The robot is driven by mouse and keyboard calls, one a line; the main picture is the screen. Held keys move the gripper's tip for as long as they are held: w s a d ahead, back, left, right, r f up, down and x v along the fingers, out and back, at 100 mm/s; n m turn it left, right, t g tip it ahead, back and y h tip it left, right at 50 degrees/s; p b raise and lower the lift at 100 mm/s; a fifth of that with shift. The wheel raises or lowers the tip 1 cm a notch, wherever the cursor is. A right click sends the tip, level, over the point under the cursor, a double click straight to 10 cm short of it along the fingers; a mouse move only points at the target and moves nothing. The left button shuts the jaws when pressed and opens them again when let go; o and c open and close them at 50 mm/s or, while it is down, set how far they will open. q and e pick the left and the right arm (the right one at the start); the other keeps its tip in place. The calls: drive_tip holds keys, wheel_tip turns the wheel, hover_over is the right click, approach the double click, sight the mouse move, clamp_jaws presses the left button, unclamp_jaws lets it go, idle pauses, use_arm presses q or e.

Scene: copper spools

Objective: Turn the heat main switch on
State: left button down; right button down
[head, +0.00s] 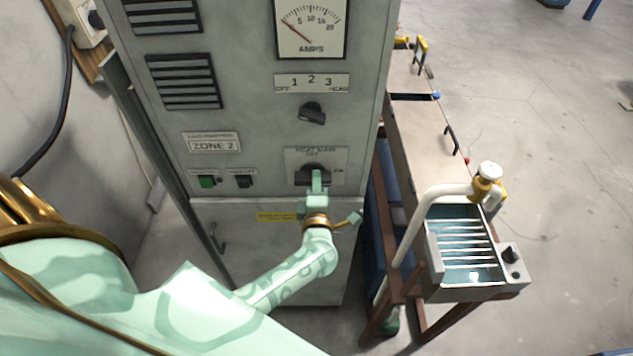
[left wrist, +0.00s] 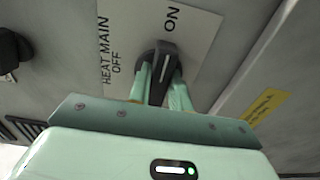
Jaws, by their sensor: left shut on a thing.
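The heat main switch is a black rotary knob (head: 310,169) on a pale plate on the grey cabinet front, with OFF above it and ON to its right in the head view. It shows closer in the left wrist view (left wrist: 166,68), where its bar and white line run up the picture toward the ON label, away from OFF. My left gripper (head: 317,180) is shut on this knob. Its two green fingers (left wrist: 161,82) lie on either side of the bar and hide part of it. My right gripper is not in view.
Above the switch sit a black selector knob (head: 312,112) and an amps meter (head: 311,28) with its needle at the low end. A green switch (head: 206,182) and a black rocker (head: 243,181) are to the left. A bench with a water bath (head: 463,292) stands right of the cabinet.

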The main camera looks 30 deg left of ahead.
use_arm(q)
drive_tip(key=shift+f, duration=0.1)
drive_tip(key=c, duration=1.3)
unclamp_jaws()
drive_tip(key=p+v, duration=0.2)
drive_tip(key=v, duration=1.4)
drive_tip(key=shift+s+p, duration=0.2)
drive_tip(key=shift+p, duration=0.1)
